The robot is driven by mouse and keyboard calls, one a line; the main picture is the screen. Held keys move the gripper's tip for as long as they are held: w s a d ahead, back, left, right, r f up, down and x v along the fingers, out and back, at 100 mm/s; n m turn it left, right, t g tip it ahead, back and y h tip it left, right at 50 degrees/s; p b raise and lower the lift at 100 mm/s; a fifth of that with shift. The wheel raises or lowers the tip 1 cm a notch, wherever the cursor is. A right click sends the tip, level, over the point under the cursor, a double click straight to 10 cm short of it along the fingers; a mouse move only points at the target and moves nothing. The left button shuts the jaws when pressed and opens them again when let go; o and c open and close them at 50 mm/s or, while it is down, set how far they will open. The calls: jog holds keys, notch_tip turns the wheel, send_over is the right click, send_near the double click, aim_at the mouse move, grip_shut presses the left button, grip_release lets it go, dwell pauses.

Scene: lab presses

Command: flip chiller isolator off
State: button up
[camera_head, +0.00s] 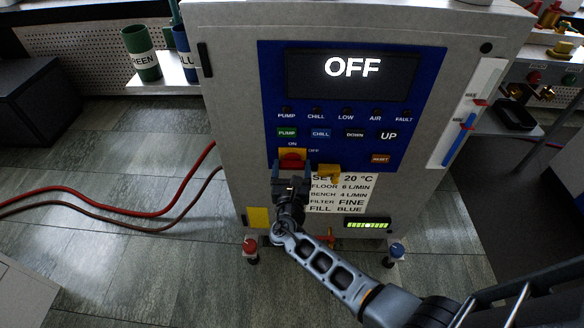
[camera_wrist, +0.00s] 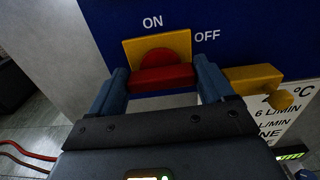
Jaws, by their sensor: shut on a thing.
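The chiller (camera_head: 232,120) is a grey cabinet with a blue control panel, and its display (camera_head: 352,68) reads OFF. The isolator is a red rotary handle (camera_head: 291,160) on a yellow plate at the panel's lower left, with ON above and OFF to its upper right. In the wrist view, the red handle bar (camera_wrist: 162,78) lies roughly level between my fingers. My gripper (camera_head: 291,172) is shut on this handle, with one blue finger at each end of the bar. My gripper also shows in the wrist view (camera_wrist: 163,88). The handle's lower side is partly hidden by my gripper.
A yellow lever (camera_head: 328,171) sticks out just right of my gripper, close to the right finger. A label card (camera_head: 345,194) lies below it. Red hoses (camera_head: 130,212) run along the floor at left. Green and blue containers (camera_head: 141,55) stand on a shelf.

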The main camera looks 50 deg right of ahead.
jog(key=shift+r, duration=0.1)
jog(key=o, duration=0.9)
jog(key=shift+o, duration=0.2)
jog(key=v, duration=0.7)
jog(key=shift+s+a, duration=0.2)
jog(key=shift+a, duration=0.05)
